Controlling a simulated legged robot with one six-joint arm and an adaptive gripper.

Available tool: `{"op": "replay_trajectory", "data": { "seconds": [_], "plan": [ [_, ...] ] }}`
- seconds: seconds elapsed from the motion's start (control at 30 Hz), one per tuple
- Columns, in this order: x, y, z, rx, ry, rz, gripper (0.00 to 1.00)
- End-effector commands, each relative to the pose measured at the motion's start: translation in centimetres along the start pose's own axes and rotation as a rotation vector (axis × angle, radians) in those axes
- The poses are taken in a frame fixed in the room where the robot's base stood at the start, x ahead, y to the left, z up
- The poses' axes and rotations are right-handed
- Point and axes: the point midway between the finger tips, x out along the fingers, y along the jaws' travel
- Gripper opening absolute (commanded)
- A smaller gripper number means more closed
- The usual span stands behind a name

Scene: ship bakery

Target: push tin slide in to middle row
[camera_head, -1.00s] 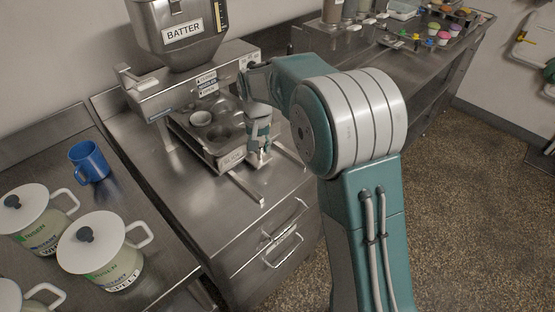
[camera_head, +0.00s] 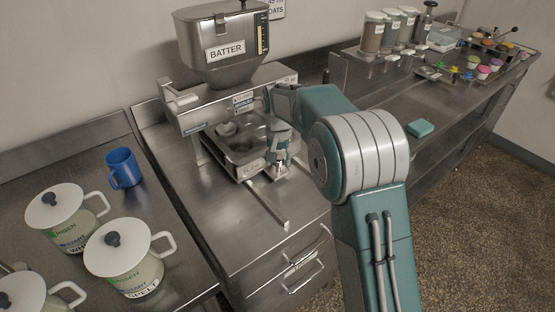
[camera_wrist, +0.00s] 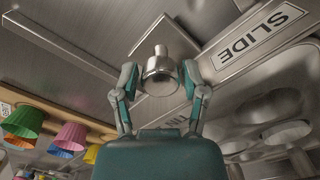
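The tin slide (camera_head: 241,176) is a metal tray holding a muffin tin with round cups (camera_head: 226,129) under the batter hopper (camera_head: 222,49). Its front plate reads "SLIDE" in the wrist view (camera_wrist: 252,38). A round metal knob (camera_wrist: 160,76) stands at the slide's front. My gripper (camera_head: 281,164) is at the front right of the slide, low over the counter. My gripper and arm hide part of the slide. Which cup row is under the hopper is unclear.
A metal rail (camera_head: 268,203) extends forward from the slide. A blue mug (camera_head: 124,168) and several lidded pots (camera_head: 124,257) stand at left. Jars (camera_head: 374,33), coloured cups (camera_head: 484,72) and a teal block (camera_head: 420,128) are on the right counter. The front counter is mostly clear.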

Motion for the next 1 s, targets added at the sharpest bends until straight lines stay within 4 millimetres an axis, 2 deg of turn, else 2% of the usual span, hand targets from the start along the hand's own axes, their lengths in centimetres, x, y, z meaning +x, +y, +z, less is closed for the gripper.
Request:
{"op": "replay_trajectory", "data": {
  "seconds": [0.27,0.37,0.8,1.0],
  "plan": [
    [-0.3,-0.2,0.1,-0.001,0.003,-0.002,0.59],
    [-1.1,-0.2,0.0,-0.001,0.005,-0.002,0.59],
    [-9.6,-0.1,-0.1,0.000,0.006,-0.002,0.59],
    [-11.7,-0.1,-0.1,0.000,0.003,-0.001,0.59]
  ]
}}
